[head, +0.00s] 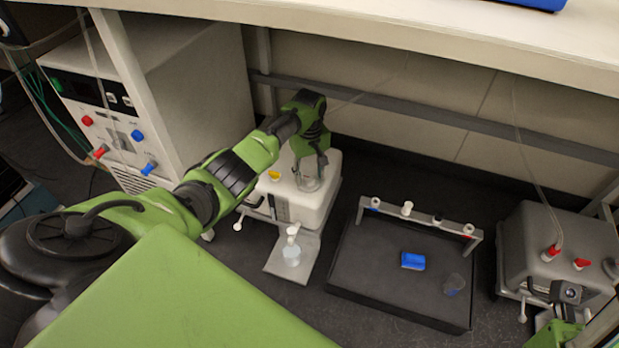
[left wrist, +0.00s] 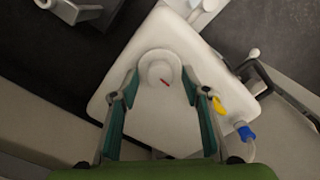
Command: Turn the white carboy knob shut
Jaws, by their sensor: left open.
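The white carboy (head: 320,200) stands on the floor below the bench, beside the tall white cabinet. Its flat top (left wrist: 150,125) fills the middle of the left wrist view. The round white knob (left wrist: 160,70) sits on that top and has a short red mark on it. My left gripper (head: 310,178) is over the carboy top, pointing down. In the left wrist view my left gripper (left wrist: 158,90) is open, with one finger on each side of the knob and gaps between. Part of my right arm shows at the lower right of the head view; its fingers are not clear.
A yellow piece (left wrist: 219,106) and a blue connector (left wrist: 244,131) are at the carboy's edge. A small bottle (head: 291,252) stands on a plate in front. A black tray (head: 375,290) with a rail is to the right. A grey container (head: 545,240) stands farther right.

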